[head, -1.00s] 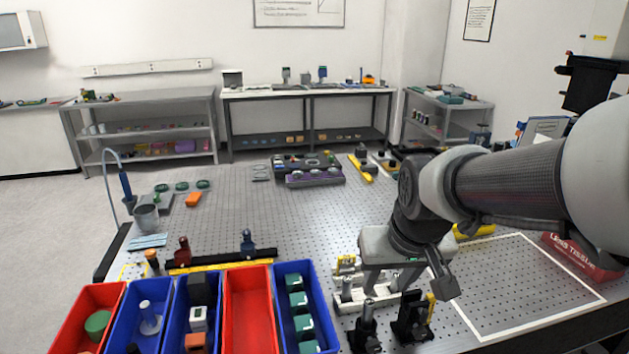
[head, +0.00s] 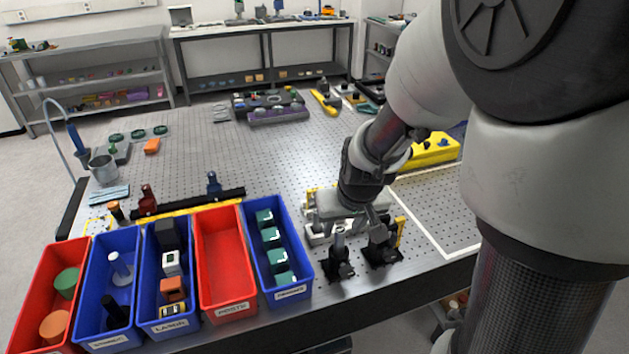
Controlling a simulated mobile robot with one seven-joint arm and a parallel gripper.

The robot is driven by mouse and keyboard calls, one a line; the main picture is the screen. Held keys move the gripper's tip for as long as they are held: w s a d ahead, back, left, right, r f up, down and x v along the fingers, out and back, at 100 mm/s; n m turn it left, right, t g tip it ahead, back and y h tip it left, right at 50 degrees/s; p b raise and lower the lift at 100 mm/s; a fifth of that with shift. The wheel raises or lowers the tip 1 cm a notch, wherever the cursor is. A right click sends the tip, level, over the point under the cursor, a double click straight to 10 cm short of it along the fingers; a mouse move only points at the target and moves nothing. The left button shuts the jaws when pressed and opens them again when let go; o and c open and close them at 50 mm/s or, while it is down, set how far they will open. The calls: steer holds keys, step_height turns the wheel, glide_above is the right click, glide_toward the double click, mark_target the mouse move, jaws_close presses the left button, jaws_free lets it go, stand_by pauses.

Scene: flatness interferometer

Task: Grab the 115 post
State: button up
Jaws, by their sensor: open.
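A pale rack (head: 317,238) with short posts stands near the table's front edge, right of the bins. My gripper (head: 346,226) is over this rack, pointing down, and its hand hides most of the rack and posts. The jaws are open, and I see nothing held between them. No number can be read on any post, so I cannot tell which is the 115 post. Whether the fingers are around or above a post is hidden.
Two black mounts (head: 338,264) stand just in front of the rack. An empty red bin (head: 222,262) is left of a blue bin (head: 292,290) with teal cubes. More filled bins stand further left. A yellow block (head: 430,150) lies behind right. The table's middle is clear.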

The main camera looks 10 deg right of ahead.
mark_target(341, 232)
steer(key=x, duration=0.5)
steer(key=shift+s+f+b, duration=0.15)
steer(key=shift+s+b, duration=0.05)
steer(key=shift+b, duration=0.15)
steer(key=shift+c, duration=0.3)
jaws_close()
